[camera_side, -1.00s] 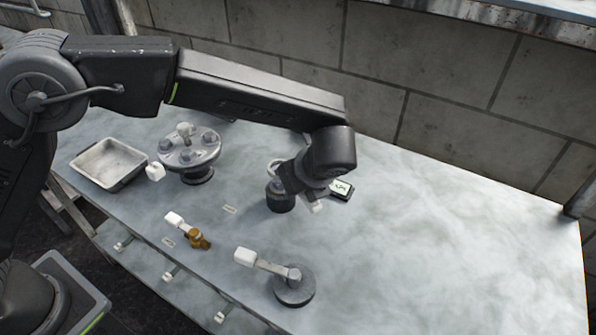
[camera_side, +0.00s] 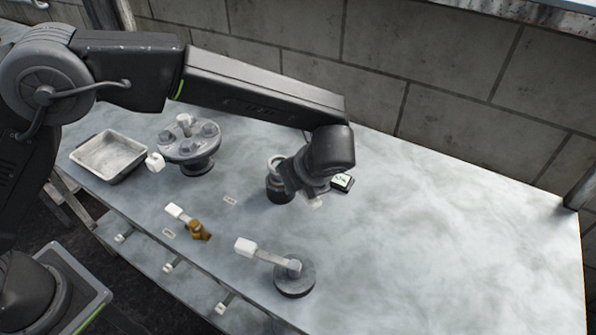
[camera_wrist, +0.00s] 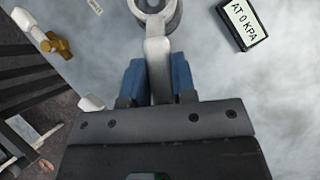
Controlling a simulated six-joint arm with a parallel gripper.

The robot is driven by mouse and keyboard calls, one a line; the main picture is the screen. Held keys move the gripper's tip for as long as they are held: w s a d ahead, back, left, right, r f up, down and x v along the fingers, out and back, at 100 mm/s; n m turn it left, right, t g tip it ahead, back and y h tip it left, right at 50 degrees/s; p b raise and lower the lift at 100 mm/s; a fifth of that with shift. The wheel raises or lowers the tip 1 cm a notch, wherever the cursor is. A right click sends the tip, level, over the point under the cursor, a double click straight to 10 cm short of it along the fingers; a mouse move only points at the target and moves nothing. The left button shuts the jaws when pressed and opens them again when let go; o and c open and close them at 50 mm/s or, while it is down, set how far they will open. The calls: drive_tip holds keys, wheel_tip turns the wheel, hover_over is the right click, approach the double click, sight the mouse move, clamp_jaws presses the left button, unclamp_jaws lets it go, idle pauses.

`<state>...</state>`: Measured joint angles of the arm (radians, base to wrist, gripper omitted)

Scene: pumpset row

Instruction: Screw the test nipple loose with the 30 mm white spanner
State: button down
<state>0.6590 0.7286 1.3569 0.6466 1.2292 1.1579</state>
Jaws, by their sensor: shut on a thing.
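My gripper (camera_wrist: 159,82) is shut on the pale grey handle of a spanner (camera_wrist: 157,55), held between its two blue fingers. The spanner's ring end (camera_wrist: 155,8) is at the top edge of the wrist view and partly cut off. In the side view my gripper (camera_side: 292,180) is beside a dark round fitting (camera_side: 279,191) with a pale ring at its top. I cannot tell whether the spanner's ring is seated around the nipple. A white end (camera_side: 316,202) shows below my gripper. The size marking is not readable.
A small gauge display (camera_side: 342,182) reading "AT 0 KPA" lies right of the fitting. A brass valve (camera_side: 198,230), a round dark base with white-ended lever (camera_side: 295,277), a bolted flange (camera_side: 190,145) and a metal tray (camera_side: 108,155) stand around. The table's right side is clear.

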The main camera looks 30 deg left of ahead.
drive_tip(key=shift+f, duration=0.85)
drive_tip(key=shift+f, duration=0.2)
drive_tip(key=shift+f, duration=0.35)
idle(1.5)
drive_tip(key=shift+w, duration=0.1)
drive_tip(key=shift+w+d+f+n+g+y, duration=0.1)
drive_tip(key=shift+w+d+n+g+y, duration=0.15)
drive_tip(key=shift+w+n+g, duration=0.75)
drive_tip(key=shift+w+d+f+n+g+y, duration=0.2)
drive_tip(key=shift+w+n+g, duration=0.3)
drive_tip(key=shift+n, duration=0.9)
drive_tip(key=shift+r, duration=0.1)
